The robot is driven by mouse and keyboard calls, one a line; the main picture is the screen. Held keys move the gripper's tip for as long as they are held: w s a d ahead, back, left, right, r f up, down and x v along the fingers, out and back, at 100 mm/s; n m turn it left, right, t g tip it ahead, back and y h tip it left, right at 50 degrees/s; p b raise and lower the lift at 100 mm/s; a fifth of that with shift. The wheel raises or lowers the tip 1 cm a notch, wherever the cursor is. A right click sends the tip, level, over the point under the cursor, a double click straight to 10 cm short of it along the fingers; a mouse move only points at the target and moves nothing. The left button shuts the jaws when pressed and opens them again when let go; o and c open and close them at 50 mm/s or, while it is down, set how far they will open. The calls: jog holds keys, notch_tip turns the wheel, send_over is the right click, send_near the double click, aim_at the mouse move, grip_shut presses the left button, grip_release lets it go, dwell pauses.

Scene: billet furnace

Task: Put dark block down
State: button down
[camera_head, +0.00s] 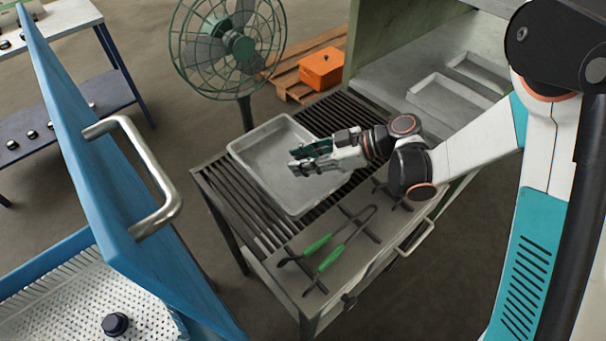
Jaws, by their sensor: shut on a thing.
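My gripper (299,160) reaches in from the right and is over the grey metal tray (262,180), pointing left. Its fingers are shut on a small dark thing, most likely the dark block, which the fingers largely hide. I cannot tell whether the held thing touches the tray floor. The visible part of the tray is empty, and the tray lies on a slatted rack (222,190). Another dark, round piece (115,324) sits in the perforated blue-edged basin at the lower left.
Green-handled tongs (330,250) lie on the grey front shelf. A blue lid with a metal handle (165,190) stands at the left. A green fan (235,45) stands behind the rack, near an orange box (321,68). Shallow trays (450,98) lie at the right.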

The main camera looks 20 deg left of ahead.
aim_at(303, 180)
jog(key=shift+f+b, duration=0.75)
jog(key=shift+f, duration=1.5)
jog(key=shift+f, duration=0.1)
jog(key=c, duration=1.3)
grip_release()
jog(key=shift+w+d+r, duration=0.1)
jog(key=shift+d+r, duration=0.2)
jog(key=p+v, duration=0.2)
jog(key=v, duration=0.5)
